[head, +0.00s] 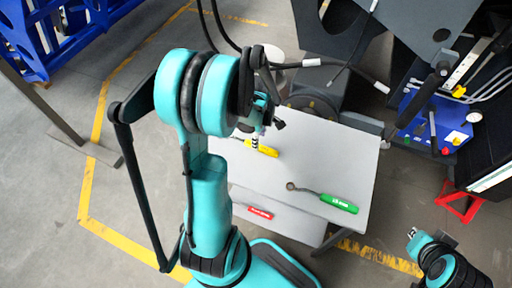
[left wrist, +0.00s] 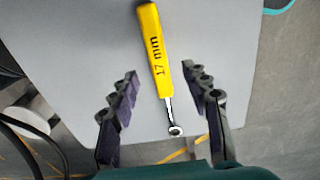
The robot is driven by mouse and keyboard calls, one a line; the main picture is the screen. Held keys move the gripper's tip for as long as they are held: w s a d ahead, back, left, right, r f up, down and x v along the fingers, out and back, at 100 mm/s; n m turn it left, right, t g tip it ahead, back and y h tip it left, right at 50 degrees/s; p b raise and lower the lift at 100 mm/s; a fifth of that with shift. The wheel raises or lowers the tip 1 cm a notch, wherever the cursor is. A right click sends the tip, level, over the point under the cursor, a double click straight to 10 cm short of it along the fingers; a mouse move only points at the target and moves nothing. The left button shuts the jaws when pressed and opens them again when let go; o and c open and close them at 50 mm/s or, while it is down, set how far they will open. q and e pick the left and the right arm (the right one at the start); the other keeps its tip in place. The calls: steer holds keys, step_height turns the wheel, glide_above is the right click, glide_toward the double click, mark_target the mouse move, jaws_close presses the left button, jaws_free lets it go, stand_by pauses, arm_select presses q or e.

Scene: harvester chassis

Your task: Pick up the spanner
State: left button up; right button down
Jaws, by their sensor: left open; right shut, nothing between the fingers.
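A spanner with a yellow handle marked 17 mm (left wrist: 152,42) and a silver ring end lies on the grey table top. In the head view the yellow handle (head: 264,148) shows partly, beside my left gripper (head: 264,130). In the left wrist view my left gripper (left wrist: 160,74) is open, with one finger on each side of the spanner and gaps between. A green-handled spanner (head: 338,203) lies on the table to the right. A red handle (head: 260,212) lies lower, its tool end hidden by my arm. My right gripper (head: 413,233) is small at the lower right, away from the table.
The grey table (head: 355,165) has bare space around the green spanner. A dark chassis (head: 405,30) with hoses stands behind it. A blue panel with knobs (head: 437,122) and a red stand (head: 460,201) are at the right. A blue rack (head: 75,30) stands far left.

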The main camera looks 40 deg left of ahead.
mark_target(247, 144)
arm_select(q)
step_height(247, 144, down, 5)
steer(key=shift+w+a+f+b, duration=0.1)
steer(key=shift+a+f+b, duration=0.1)
steer(key=shift+b, duration=1.05)
steer(key=shift+r, duration=0.1)
jaws_close()
